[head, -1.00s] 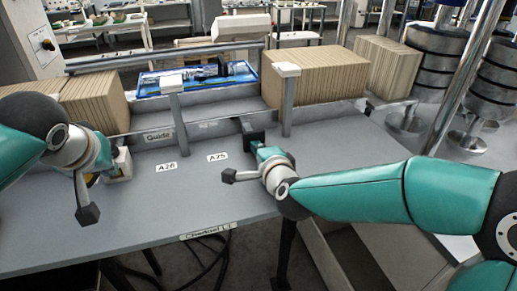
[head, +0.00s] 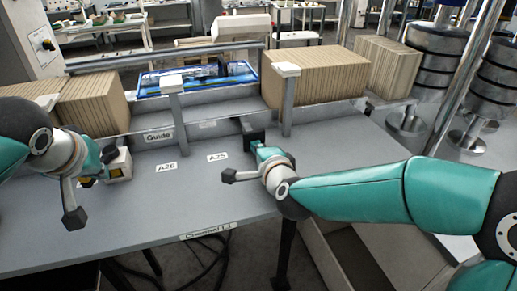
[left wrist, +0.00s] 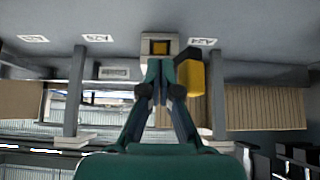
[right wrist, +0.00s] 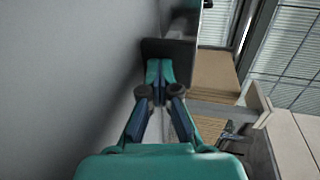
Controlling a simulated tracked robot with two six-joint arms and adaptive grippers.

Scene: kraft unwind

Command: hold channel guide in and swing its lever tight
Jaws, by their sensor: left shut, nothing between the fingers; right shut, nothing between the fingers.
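A dark block-like plate (head: 253,133), apparently the channel guide, stands by the rail near label A25. In the right wrist view the dark plate (right wrist: 168,52) is directly ahead of my right gripper (right wrist: 159,68), which is shut and seems to touch it. A pale box (head: 120,163) with a yellow-and-black part stands at the left of the table. In the left wrist view that box (left wrist: 160,44) has a yellow square, and a yellow-and-black block (left wrist: 190,76), possibly the lever, sits beside my shut left gripper (left wrist: 160,68). Contact there is unclear.
Brown cardboard stacks (head: 316,76) stand behind the low rail with the "Guide" label (head: 158,135). A post (head: 175,108) and another post (head: 287,105) rise from it. A blue tray (head: 150,88) lies behind. The table's front middle (head: 160,205) is clear.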

